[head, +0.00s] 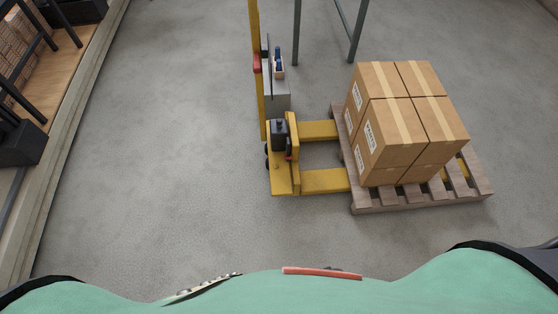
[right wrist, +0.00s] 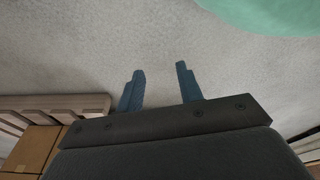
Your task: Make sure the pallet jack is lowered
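A yellow pallet jack (head: 284,165) stands on the floor in the middle of the head view. Its forks point right and run into a wooden pallet (head: 375,205) stacked with cardboard boxes (head: 395,130). The fork tips are hidden under the load, and I cannot tell whether the forks are raised or lowered. A dark pump unit (head: 279,132) sits at the jack's left end. My right gripper (right wrist: 159,75) shows in the right wrist view with its two blue fingers apart and nothing between them, away from the jack. My left gripper is in neither view.
A yellow post (head: 254,40) with a red part stands behind the jack, beside a grey box (head: 276,88). Grey-green legs (head: 345,30) of a frame stand at the back. A raised ledge (head: 75,100) runs along the left. The floor left of and before the jack is clear.

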